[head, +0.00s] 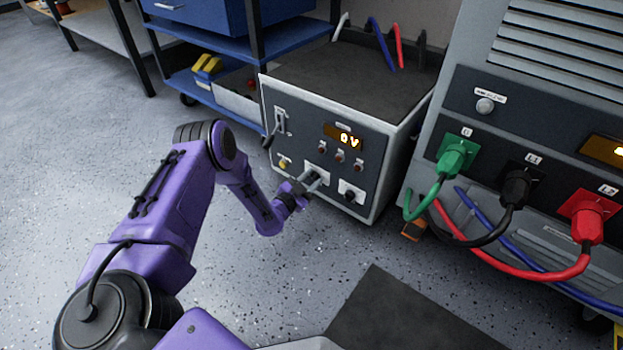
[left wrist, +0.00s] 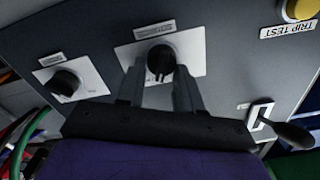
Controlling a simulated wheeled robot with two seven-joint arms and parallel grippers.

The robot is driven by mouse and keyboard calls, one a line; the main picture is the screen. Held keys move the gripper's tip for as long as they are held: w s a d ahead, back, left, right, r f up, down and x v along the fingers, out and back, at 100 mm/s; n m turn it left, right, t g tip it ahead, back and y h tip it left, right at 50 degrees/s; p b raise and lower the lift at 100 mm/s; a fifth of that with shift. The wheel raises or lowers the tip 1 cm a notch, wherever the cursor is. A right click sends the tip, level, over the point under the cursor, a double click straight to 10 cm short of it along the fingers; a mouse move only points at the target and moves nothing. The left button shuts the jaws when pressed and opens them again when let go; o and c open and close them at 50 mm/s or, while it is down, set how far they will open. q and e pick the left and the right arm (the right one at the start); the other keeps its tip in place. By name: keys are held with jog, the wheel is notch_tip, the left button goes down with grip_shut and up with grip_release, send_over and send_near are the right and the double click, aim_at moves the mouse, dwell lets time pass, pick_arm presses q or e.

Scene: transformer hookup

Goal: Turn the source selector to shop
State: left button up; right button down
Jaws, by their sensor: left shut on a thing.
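The grey transformer box (head: 340,190) stands on the floor, its front panel lit with an amber "0V" readout (head: 343,137). My left gripper (head: 311,179) is at the lower middle of this panel. In the left wrist view my left gripper (left wrist: 158,84) has its two fingers on either side of a black selector knob (left wrist: 161,60) on a white plate, shut on it. The knob's plate label is too small to read, and the fingers hide part of the plate. A second black knob (left wrist: 64,83) sits beside it, free. My right gripper is not in view.
A yellow trip test button (left wrist: 299,9) and a lever (left wrist: 292,133) are near the held knob. A large grey cabinet (head: 480,110) with green, black and red plugs and hanging cables stands at right. A blue cart (head: 205,50) is behind. Floor at left is clear.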

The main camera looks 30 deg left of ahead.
pick_arm(q)
jog(key=n+p, duration=0.1)
jog(key=n, duration=0.2)
jog(key=shift+a+n, duration=0.15)
jog(key=shift+n, duration=0.25)
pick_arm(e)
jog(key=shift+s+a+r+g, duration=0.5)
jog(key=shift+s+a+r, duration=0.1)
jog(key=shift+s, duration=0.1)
pick_arm(q)
jog(key=n, duration=0.2)
jog(key=shift+a+n, duration=0.15)
jog(key=shift+n, duration=0.15)
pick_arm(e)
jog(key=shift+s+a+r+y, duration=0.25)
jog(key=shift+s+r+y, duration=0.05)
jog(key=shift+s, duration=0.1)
pick_arm(q)
jog(key=n, duration=0.2)
jog(key=shift+a+n+p, duration=0.1)
jog(key=shift+n+p, duration=0.3)
jog(key=shift+a+f+n, duration=0.15)
jog(key=shift+n, duration=1.65)
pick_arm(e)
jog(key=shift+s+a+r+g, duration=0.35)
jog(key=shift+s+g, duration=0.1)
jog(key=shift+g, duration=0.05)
pick_arm(q)
jog(key=o, duration=1)
